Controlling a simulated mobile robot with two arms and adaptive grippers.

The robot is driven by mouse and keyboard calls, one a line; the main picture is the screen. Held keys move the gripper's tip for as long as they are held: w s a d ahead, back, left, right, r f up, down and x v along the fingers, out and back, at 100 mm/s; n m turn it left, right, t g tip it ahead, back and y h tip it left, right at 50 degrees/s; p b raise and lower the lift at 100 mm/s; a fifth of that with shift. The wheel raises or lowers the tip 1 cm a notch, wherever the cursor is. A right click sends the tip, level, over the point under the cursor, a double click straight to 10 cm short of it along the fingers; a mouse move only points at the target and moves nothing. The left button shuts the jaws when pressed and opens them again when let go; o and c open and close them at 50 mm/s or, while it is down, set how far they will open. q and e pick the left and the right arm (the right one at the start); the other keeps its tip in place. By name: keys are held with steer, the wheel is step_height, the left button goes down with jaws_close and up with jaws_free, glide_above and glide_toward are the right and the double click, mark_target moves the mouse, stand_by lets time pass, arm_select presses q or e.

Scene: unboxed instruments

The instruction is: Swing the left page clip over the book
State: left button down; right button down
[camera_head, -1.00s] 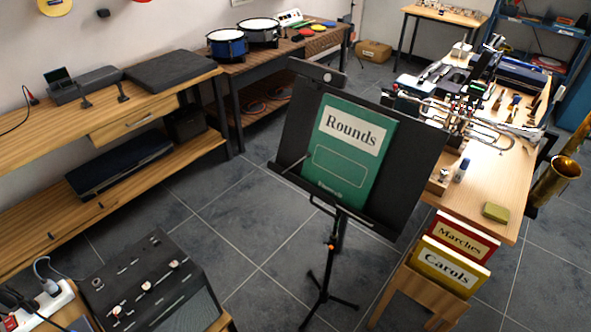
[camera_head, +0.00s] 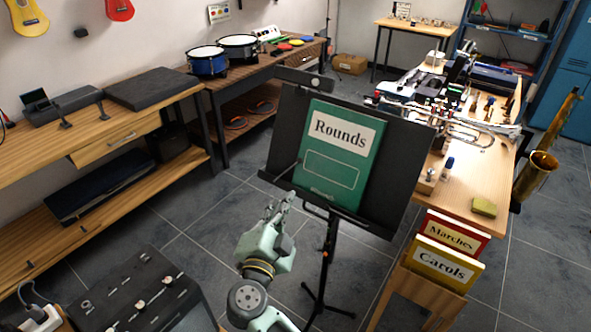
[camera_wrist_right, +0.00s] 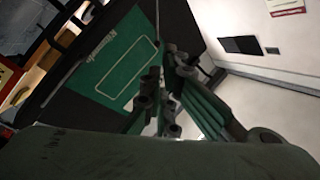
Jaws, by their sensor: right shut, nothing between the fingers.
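The green "Rounds" book (camera_head: 341,154) stands on the black music stand (camera_head: 398,180), leaning against its back plate. The left page clip (camera_head: 287,171) shows as a thin grey line beside the book's lower left edge, off its cover; its ends are hard to make out. My right gripper (camera_head: 281,203) is shut and empty, pointing up just below the stand's lower left ledge. In the right wrist view its fingers (camera_wrist_right: 165,90) are close in front of the book (camera_wrist_right: 118,62), and contact with the clip cannot be told. My left gripper is out of view.
A wooden rack with a "Marches" book (camera_head: 455,235) and a "Carols" book (camera_head: 446,262) stands right of the stand. A workbench (camera_head: 478,180) with instruments is behind it. A black amplifier (camera_head: 135,290) is at the lower left. Floor left of the stand is clear.

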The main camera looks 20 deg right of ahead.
mark_target(298, 161)
steer(key=b+x, duration=0.2)
steer(key=x, duration=0.2)
steer(key=b+x, duration=0.2)
steer(key=x, duration=0.2)
steer(key=b+x, duration=0.3)
steer(key=x, duration=0.2)
steer(key=shift+f, duration=0.2)
steer(key=shift+w+d+r, duration=0.15)
steer(key=shift+w+d, duration=0.05)
steer(key=shift+w, duration=0.15)
steer(key=w+n+p, duration=0.1)
steer(key=p, duration=0.3)
steer(key=shift+d+r, duration=0.1)
steer(key=shift+r, duration=0.1)
